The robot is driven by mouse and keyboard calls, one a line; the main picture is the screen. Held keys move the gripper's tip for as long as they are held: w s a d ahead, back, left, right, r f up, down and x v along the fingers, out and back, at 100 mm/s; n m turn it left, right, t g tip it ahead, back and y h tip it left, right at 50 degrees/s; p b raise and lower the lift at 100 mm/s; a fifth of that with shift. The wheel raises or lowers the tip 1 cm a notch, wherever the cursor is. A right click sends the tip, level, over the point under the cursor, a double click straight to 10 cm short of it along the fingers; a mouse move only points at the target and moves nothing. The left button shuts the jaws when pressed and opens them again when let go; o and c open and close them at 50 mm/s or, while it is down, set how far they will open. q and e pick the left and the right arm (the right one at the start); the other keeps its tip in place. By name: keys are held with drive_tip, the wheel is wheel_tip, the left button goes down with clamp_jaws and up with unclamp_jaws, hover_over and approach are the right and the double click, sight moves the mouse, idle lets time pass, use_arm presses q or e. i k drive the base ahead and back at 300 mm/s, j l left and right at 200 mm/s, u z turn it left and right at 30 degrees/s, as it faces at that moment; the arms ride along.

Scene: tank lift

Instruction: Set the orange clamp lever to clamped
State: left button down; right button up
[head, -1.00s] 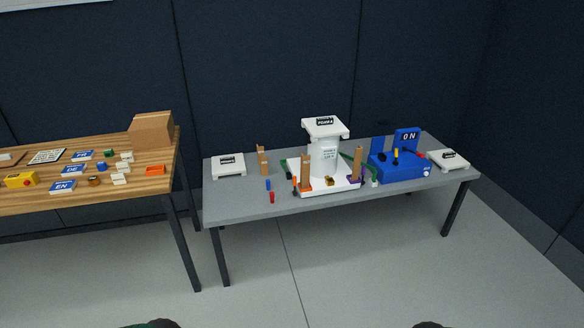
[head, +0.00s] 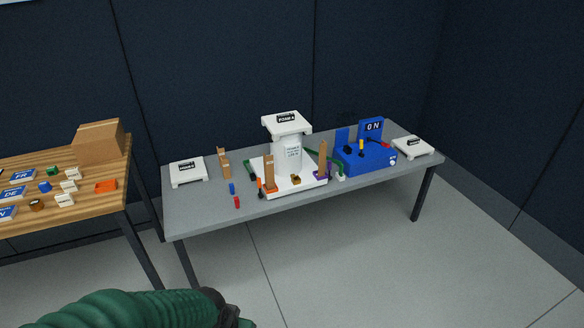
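A small upright orange lever (head: 260,185) stands at the front left of a white stand (head: 312,186) on the grey table, beside a brown post with an orange base (head: 271,191). It is too small to tell whether it is clamped. My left arm, green, comes in at the bottom left, and a dark part at its end (head: 228,308) is partly cut off by the frame. It is well short of the table and apart from the lever. Its fingers cannot be made out. My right gripper is out of view.
The grey table (head: 205,215) also carries a blue box with an ON sign (head: 370,155), two low white platforms (head: 188,171), and small blue and red pieces in front. A wooden table (head: 100,195) with blocks and cards stands left. The floor ahead is clear.

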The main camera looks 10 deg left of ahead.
sight(259, 187)
drive_tip(key=i+j+z, duration=0.25)
drive_tip(key=i+j, duration=0.45)
drive_tip(key=i, duration=0.15)
drive_tip(key=i+j+z, duration=0.25)
drive_tip(key=i+j, duration=1.25)
drive_tip(key=j, duration=0.1)
